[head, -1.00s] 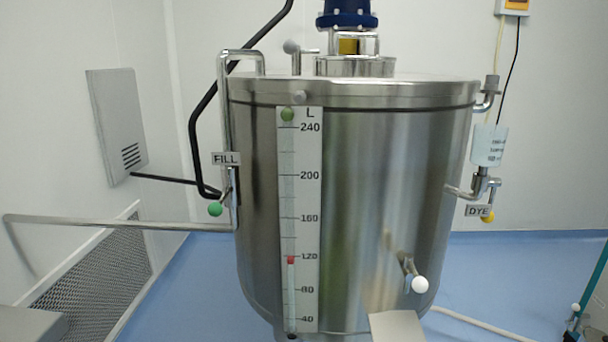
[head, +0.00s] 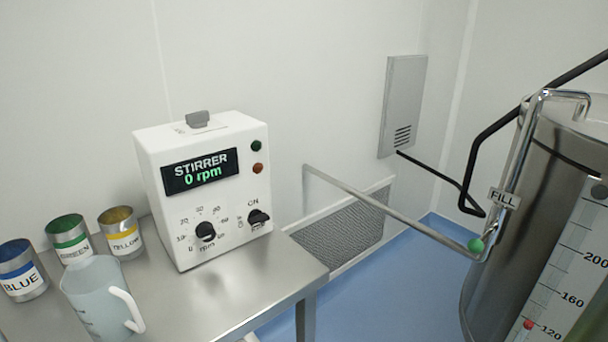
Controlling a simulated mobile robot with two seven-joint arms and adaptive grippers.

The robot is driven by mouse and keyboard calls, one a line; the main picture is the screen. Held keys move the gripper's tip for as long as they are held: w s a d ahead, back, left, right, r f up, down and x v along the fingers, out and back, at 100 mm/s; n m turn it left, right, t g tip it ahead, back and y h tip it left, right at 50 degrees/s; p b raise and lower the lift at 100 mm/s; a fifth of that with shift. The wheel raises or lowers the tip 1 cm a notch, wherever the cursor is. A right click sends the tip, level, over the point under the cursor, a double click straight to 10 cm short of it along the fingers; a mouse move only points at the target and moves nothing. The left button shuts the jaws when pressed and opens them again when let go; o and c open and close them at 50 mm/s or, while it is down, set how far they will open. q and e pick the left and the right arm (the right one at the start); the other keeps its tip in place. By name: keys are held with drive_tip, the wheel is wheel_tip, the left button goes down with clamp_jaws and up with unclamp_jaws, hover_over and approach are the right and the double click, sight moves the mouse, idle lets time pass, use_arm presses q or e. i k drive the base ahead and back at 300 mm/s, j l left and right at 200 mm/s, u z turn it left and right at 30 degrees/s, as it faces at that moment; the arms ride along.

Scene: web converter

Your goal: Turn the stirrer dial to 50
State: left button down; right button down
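The stirrer control box (head: 215,190) is white and stands on a steel table. Its display (head: 200,172) reads STIRRER 0 rpm. The black stirrer dial (head: 205,232) sits low on the front face, with a printed rpm scale around it. Where the dial's pointer stands is too small to tell for sure. A second black knob (head: 257,217), marked ON above, is to its right. A green lamp (head: 256,146) and a reddish lamp (head: 257,168) are at the upper right of the face. Neither of my grippers shows in the head view.
On the steel table (head: 262,292), left of the box, stand blue (head: 20,282), green (head: 75,250) and yellow (head: 125,243) labelled cans and a clear jug (head: 98,305). The steel tank (head: 545,220) with its FILL pipe is at the right. Table space right of the jug is clear.

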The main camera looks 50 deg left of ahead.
sight(205, 231)
drive_tip(key=u, duration=2.05)
